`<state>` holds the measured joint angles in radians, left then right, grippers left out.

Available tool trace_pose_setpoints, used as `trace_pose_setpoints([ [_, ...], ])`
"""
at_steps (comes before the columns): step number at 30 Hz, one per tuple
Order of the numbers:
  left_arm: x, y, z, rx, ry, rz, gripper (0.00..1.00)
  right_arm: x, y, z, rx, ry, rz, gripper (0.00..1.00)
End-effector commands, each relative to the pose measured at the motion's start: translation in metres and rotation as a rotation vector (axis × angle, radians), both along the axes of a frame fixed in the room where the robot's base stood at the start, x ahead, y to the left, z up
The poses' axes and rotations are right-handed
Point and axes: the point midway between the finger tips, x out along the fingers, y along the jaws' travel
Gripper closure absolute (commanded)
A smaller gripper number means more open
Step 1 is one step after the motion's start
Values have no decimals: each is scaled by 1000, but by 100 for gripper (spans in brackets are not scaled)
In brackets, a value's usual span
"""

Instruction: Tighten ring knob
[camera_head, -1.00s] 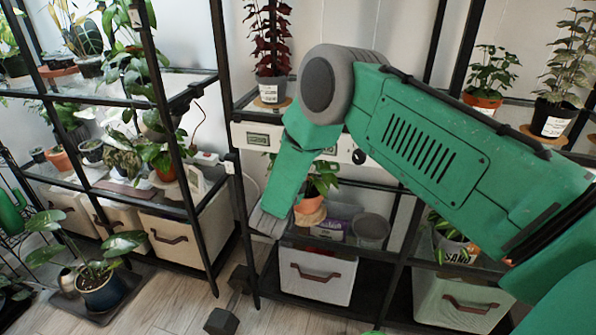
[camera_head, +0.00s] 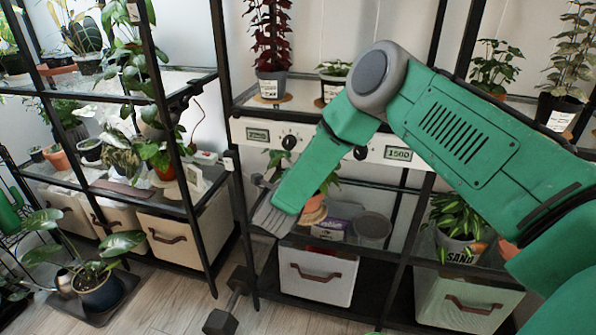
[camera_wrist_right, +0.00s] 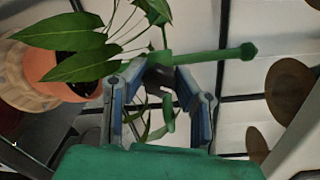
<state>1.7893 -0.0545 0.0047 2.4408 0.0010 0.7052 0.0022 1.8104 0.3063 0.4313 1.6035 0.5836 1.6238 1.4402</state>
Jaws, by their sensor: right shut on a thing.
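My right arm (camera_head: 455,125) crosses the head view from the right, and its wrist (camera_head: 272,216) is low beside the middle shelf. In the right wrist view, my right gripper (camera_wrist_right: 160,76) has its two blue-grey fingers closed in on a small dark piece, which I take to be the ring knob (camera_wrist_right: 157,79). A green rod (camera_wrist_right: 222,55) with a rounded end runs right from beside the fingertips. A short green piece (camera_wrist_right: 169,114) hangs between the fingers. The fingers partly hide the knob, so its turn cannot be told. My left gripper is not in view.
A leafy plant (camera_wrist_right: 75,45) in a terracotta pot is close to the fingers at the left of the wrist view. A shelf panel with dark knobs (camera_head: 289,142) and a display reading 1500 (camera_head: 397,154) is behind my arm. A dumbbell (camera_head: 221,321) lies on the floor.

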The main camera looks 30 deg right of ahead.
Motion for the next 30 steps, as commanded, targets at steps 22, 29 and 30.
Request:
trace_pose_setpoints([
  [22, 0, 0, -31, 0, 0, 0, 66, -1, -2, -2, 314, -366, -4, 100],
  [29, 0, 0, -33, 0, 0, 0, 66, -1, -1, -1, 333, -388, -4, 100],
  [30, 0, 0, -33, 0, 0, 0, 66, -1, -1, -1, 334, -389, -4, 100],
])
